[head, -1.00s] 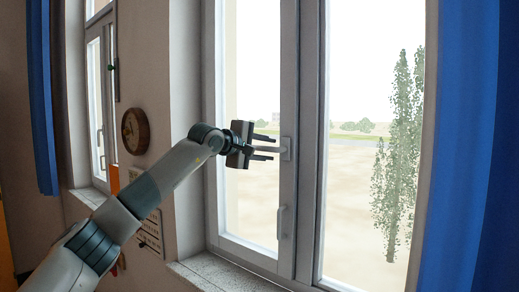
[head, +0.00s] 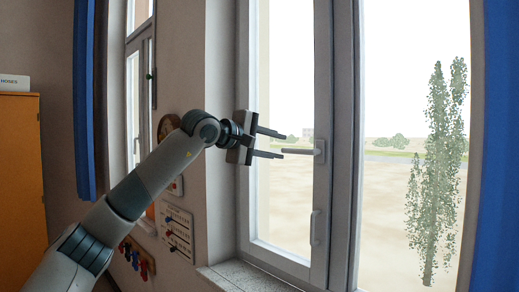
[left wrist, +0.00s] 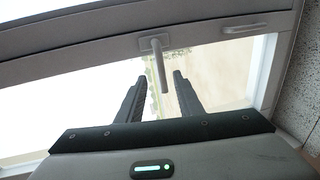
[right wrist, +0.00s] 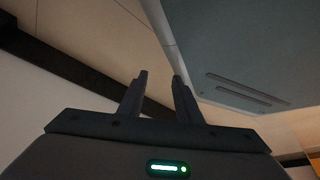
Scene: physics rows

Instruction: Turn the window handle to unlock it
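The window handle (head: 303,151) is a light grey lever on the right stile of the left sash. It lies horizontal in the head view, its free end pointing left. My left gripper (head: 283,145) is open and empty, left of the lever, with its fingertips near the free end. In the left wrist view the handle (left wrist: 159,62) appears between the two open fingers (left wrist: 159,78), with a gap on each side. My right gripper (right wrist: 161,76) is open and empty, away from the window.
A second, vertical grip (head: 315,228) is lower on the same stile. The stone sill (head: 240,275) runs below. A blue curtain (head: 500,150) hangs at right.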

